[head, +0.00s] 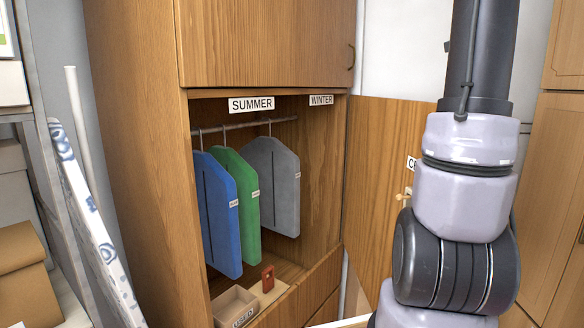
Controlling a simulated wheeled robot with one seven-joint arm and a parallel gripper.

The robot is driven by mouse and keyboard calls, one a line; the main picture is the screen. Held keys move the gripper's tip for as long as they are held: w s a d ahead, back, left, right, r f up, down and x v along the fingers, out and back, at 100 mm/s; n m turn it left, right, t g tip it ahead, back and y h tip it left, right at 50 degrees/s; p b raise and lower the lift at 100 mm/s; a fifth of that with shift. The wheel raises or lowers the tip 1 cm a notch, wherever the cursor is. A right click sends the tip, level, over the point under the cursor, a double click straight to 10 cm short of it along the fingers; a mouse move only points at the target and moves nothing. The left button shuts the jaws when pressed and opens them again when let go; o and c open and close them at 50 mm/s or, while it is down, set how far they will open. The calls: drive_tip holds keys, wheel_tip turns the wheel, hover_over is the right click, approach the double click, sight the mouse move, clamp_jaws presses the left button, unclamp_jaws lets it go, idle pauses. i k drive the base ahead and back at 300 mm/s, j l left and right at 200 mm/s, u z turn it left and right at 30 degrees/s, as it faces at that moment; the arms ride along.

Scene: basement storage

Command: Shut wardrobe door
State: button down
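The wooden wardrobe (140,150) stands at centre left in the head view. Its middle compartment is open and shows a rail with a blue garment (218,215), a green garment (240,185) and a grey garment (272,185). The wardrobe door (372,170) stands swung open to the right of the compartment, beyond its right side.
The upper door (265,45) is shut. A small open box (235,305) and a red item (267,278) lie on the compartment floor. An ironing board (95,225) leans at left near a brown box (25,275). Another wooden cabinet (560,190) stands at right.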

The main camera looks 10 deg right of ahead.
sight(385, 135)
drive_tip(key=k+j, duration=0.25)
drive_tip(key=k, duration=0.25)
drive_tip(key=k+j, duration=0.2)
drive_tip(key=k, duration=0.25)
